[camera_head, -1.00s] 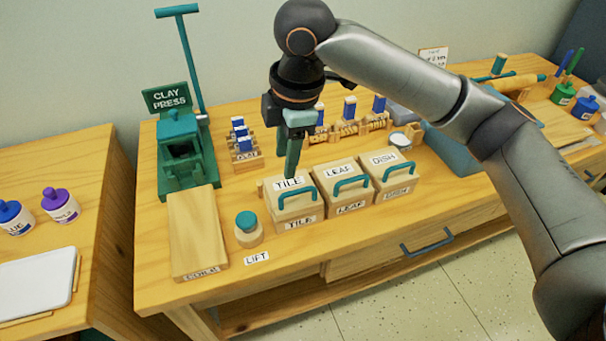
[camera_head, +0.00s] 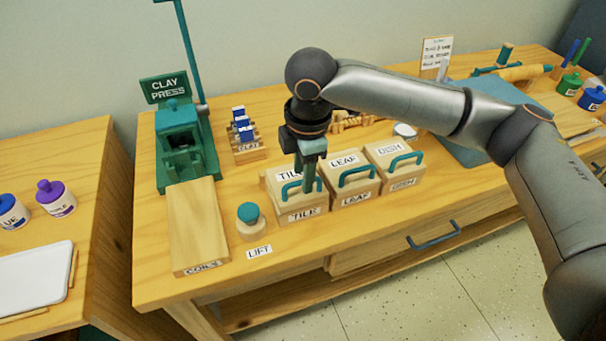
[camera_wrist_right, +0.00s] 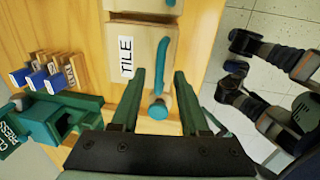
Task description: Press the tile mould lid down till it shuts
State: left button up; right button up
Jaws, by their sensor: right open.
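The tile mould is a pale wooden box with a TILE label on its front (camera_head: 303,215), a lid and a teal handle (camera_head: 290,190). Its TILE label and handle (camera_wrist_right: 164,50) also show in the wrist view. My right gripper (camera_head: 307,190) is open, pointing down at the lid beside the handle and partly covering the lid label. I cannot tell whether the fingertips touch the lid or whether the lid is fully shut. In the wrist view my right gripper (camera_wrist_right: 160,73) has its fingers apart with nothing held between them. My left gripper does not show.
The LEAF box (camera_head: 355,199) and DISH box (camera_head: 402,183) stand close on the right. A teal-topped wooden piece (camera_head: 250,230) is at the left, near the LIFT label (camera_head: 259,252). The clay press (camera_head: 181,150) and a board (camera_head: 197,235) stand farther left.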

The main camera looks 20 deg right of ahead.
jog(key=shift+f, duration=0.35)
jog(key=shift+c, duration=0.4)
grip_shut()
dwell(0.9)
